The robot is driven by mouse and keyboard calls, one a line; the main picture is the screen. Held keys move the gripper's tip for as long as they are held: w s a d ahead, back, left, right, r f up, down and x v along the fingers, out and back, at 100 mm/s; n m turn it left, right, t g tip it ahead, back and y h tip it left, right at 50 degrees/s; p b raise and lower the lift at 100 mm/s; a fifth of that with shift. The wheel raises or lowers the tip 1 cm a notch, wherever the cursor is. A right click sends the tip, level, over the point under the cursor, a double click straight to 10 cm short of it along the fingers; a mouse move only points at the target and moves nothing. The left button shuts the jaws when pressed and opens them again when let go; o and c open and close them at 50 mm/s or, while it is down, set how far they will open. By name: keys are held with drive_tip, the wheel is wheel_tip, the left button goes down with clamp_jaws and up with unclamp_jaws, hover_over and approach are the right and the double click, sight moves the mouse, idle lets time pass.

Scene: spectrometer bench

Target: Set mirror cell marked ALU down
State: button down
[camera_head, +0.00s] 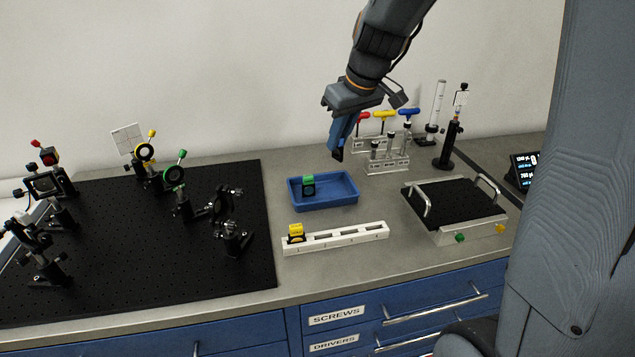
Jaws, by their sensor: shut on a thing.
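My gripper (339,152) is in the air above and behind the blue tray, pointing down. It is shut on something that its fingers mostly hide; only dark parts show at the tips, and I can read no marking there. A small dark mirror cell with a green top (308,187) stands in the blue tray (345,204), towards its left side. A cell with a yellow top (296,232) sits in the leftmost slot of the white rack (350,240). The letters ALU are not legible on either cell.
A black breadboard (130,270) with several optic mounts fills the left. Behind my gripper stands a rack (387,162) with coloured-handled tools. A black-topped device with handles (448,205) stands right. The white rack's other slots look empty. Bare bench lies around the tray.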

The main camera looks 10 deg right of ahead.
drive_tip(key=shift+w, duration=0.2)
wheel_tip(320, 180, down, 10)
drive_tip(key=shift+r+p, duration=0.1)
drive_tip(key=shift+p, duration=0.7)
drive_tip(key=c, duration=1.8)
unclamp_jaws()
drive_tip(key=b+v, duration=0.2)
drive_tip(key=v, duration=1)
drive_tip(key=shift+s, duration=0.15)
